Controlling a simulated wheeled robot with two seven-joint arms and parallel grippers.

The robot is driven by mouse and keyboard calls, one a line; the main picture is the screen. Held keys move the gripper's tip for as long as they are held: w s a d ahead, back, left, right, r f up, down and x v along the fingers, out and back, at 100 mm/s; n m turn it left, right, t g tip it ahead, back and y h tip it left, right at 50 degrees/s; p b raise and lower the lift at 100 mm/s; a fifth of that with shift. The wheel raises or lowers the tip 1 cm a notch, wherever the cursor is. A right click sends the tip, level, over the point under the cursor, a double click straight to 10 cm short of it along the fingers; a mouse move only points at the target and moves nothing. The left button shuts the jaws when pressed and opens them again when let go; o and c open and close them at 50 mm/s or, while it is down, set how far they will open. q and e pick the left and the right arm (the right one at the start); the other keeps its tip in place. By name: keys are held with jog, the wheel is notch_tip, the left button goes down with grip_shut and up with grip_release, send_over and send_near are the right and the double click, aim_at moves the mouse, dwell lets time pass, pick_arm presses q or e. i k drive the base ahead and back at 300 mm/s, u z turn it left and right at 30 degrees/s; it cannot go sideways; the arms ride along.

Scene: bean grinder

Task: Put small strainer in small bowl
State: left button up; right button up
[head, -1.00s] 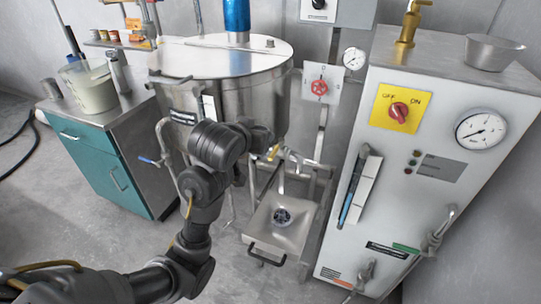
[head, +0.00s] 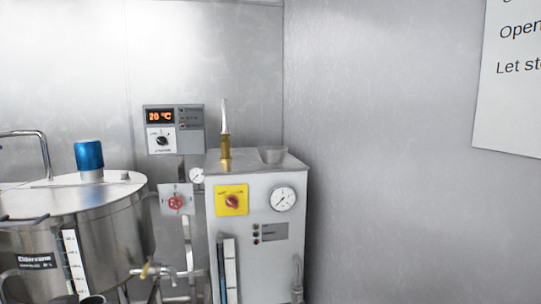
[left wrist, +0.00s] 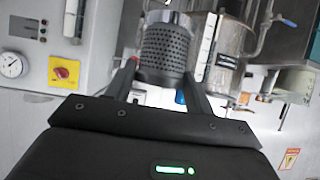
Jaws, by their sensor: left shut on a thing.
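The small strainer (left wrist: 163,48) is a grey metal cylinder with perforated walls, seen in the left wrist view. My left gripper (left wrist: 160,76) is shut on it, with one finger on each side. The strainer is not clearly visible in the head view. My right gripper is in no view.
The white cabinet (head: 257,195) has a yellow switch plate and a gauge. A large steel kettle (head: 110,220) with a blue cap stands at the left.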

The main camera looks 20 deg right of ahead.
aim_at(273, 161)
jog(key=k, duration=0.25)
jog(key=u, duration=0.95)
jog(key=i, duration=0.8)
jog(key=z, duration=2.85)
